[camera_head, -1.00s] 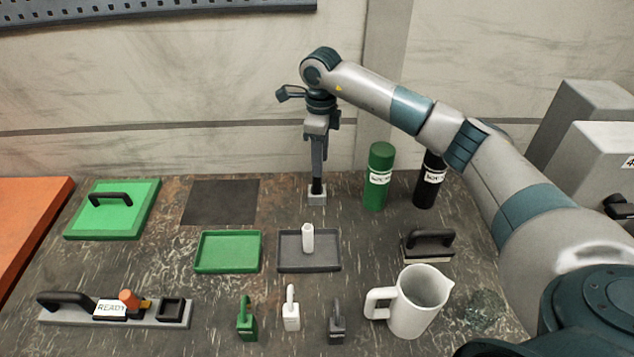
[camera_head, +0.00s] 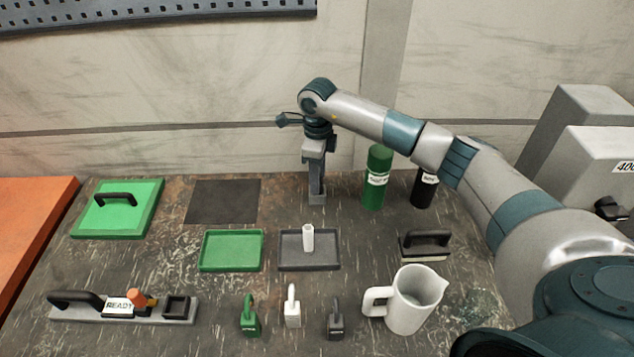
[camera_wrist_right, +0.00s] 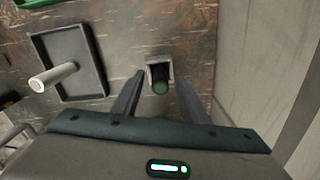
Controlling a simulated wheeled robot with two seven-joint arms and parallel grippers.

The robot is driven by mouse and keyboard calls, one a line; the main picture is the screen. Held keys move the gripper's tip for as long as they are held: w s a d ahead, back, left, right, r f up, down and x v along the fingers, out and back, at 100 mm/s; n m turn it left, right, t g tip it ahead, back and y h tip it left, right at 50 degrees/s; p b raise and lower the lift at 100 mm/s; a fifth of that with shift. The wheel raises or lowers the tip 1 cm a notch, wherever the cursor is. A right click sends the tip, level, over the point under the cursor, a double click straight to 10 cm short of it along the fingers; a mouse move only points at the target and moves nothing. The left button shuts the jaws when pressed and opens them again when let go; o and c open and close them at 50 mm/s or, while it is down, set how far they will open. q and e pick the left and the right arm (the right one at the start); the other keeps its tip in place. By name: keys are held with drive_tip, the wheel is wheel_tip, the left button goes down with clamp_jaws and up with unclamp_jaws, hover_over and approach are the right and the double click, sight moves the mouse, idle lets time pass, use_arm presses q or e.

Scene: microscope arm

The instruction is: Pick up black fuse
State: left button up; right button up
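The black fuse (camera_wrist_right: 160,84) is a short dark cylinder with a greenish end, standing in a small grey square holder (camera_wrist_right: 151,68) in the right wrist view. My right gripper (camera_wrist_right: 160,78) is open, with one finger on each side of the fuse. I see a gap on both sides, so the fingers do not look closed on it. In the head view my right gripper (camera_head: 317,191) points straight down over the grey holder (camera_head: 317,199) at the back of the table, and its fingers largely hide the fuse. My left gripper is not in view.
A grey tray (camera_head: 333,263) with an upright white cylinder (camera_head: 308,238) stands just in front. Green (camera_head: 377,178) and black (camera_head: 424,189) canisters stand right of the gripper. A green tray (camera_head: 204,256), a white jug (camera_head: 410,302) and several handled blocks stand nearer. A wall is behind.

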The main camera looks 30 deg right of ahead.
idle(0.4)
clamp_jaws()
drive_tip(key=shift+r, duration=0.1)
drive_tip(key=shift+w+r+b, duration=0.1)
drive_tip(key=shift+r+b, duration=0.35)
drive_tip(key=shift+r, duration=0.1)
wheel_tip(320, 180, up, 8)
drive_tip(key=b, duration=0.3)
drive_tip(key=shift+f, duration=0.25)
drive_tip(key=shift+r, duration=0.6)
